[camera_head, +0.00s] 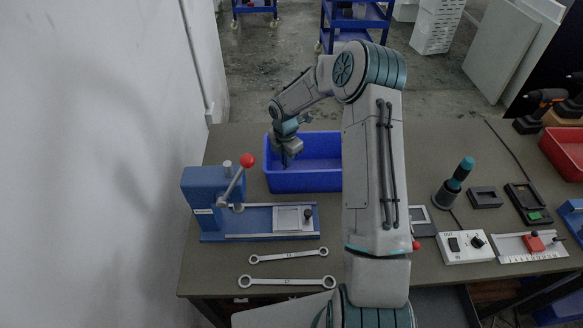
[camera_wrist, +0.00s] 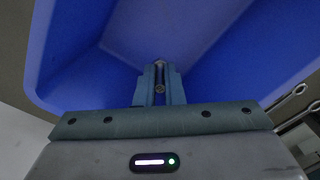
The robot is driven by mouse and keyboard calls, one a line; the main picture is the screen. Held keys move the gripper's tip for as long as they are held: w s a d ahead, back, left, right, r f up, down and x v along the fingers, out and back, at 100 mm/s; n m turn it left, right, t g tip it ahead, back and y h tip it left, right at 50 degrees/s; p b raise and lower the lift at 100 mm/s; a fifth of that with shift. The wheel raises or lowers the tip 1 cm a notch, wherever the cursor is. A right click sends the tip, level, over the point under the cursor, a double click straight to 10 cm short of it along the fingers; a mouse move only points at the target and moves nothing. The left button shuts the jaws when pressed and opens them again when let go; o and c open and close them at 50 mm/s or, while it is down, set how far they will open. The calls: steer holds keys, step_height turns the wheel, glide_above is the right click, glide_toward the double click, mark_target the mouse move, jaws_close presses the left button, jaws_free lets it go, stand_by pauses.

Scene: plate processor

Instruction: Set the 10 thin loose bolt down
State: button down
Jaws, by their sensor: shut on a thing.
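My gripper (camera_head: 287,160) points down at the left part of the blue bin (camera_head: 305,181), over its inside. In the wrist view my gripper (camera_wrist: 159,84) is shut on a small bolt (camera_wrist: 160,88), seen between the two fingers. Only a little of the bolt shows, and its thinness cannot be judged. The blue bin (camera_wrist: 75,60) fills most of the wrist view around and beyond the fingers. I cannot tell whether the bolt touches the bin floor.
A blue lever press (camera_head: 215,205) with a red knob stands left in front of the bin. Two wrenches (camera_head: 287,282) lie near the table's front edge.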

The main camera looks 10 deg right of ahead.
steer(key=shift+f+p, duration=0.45)
steer(key=shift+f, duration=2.15)
steer(key=shift+f, duration=0.2)
steer(key=c, duration=1.5)
jaws_free()
steer(key=shift+c, duration=0.2)
steer(key=shift+r, duration=0.15)
